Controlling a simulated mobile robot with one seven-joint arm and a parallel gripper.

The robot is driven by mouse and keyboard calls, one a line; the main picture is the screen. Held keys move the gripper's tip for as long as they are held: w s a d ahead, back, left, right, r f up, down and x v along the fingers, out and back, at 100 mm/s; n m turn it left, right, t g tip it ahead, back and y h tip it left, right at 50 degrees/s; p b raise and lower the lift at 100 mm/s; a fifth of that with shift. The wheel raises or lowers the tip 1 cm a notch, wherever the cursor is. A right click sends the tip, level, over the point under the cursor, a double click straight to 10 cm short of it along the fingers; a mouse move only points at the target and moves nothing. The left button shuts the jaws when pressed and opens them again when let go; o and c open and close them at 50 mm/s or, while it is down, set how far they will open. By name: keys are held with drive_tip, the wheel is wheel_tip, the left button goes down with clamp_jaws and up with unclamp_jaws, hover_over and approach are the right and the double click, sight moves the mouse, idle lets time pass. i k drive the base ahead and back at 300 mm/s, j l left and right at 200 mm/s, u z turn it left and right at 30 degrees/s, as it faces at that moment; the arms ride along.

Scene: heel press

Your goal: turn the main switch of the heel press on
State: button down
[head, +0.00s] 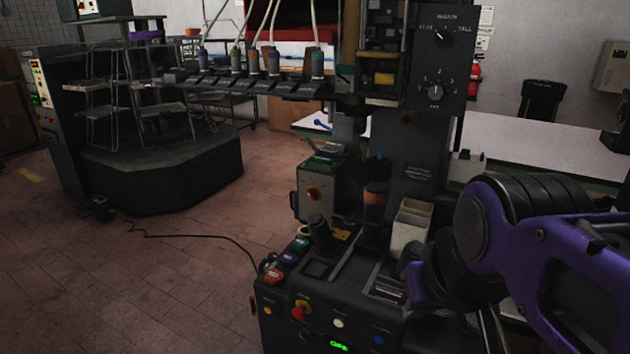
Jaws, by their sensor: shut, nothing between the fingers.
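The heel press (405,150) stands at centre right, a dark machine with a tall column. I cannot tell from the picture which is the main switch, nor read either one's position. My purple and black arm is at the right, in front of the press's right side. My gripper's fingers cannot be made out; neither switch is touched by any visible part of my arm.
A small display (339,346) glows green at the press's lower front. A white bin (410,226) stands on the press by my arm. A black cable (190,236) crosses the tiled floor, which is open at left.

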sight(314, 194)
drive_tip(key=u, duration=0.6)
drive_tip(key=j+u, duration=0.25)
drive_tip(key=i+j+u, duration=0.1)
drive_tip(key=j+u, duration=0.2)
drive_tip(key=i+j+u, duration=0.1)
drive_tip(key=j, duration=0.25)
drive_tip(key=i+j+u, duration=0.1)
drive_tip(key=i+j, duration=0.15)
drive_tip(key=j, duration=0.15)
drive_tip(key=i+j+u, duration=0.15)
drive_tip(key=i, duration=0.3)
drive_tip(key=i+j+u, duration=0.15)
drive_tip(key=i+j, duration=0.2)
drive_tip(key=i+z, duration=0.25)
drive_tip(key=i, duration=0.3)
drive_tip(key=i+j+z, duration=0.15)
drive_tip(key=i+z, duration=0.15)
drive_tip(key=i, duration=0.3)
drive_tip(key=i+z, duration=0.75)
drive_tip(key=z, duration=0.25)
drive_tip(key=i+z, duration=0.15)
drive_tip(key=z, duration=0.25)
drive_tip(key=i+z, duration=0.2)
drive_tip(key=z, duration=0.2)
drive_tip(key=i+j+z, duration=0.1)
drive_tip(key=z, duration=0.3)
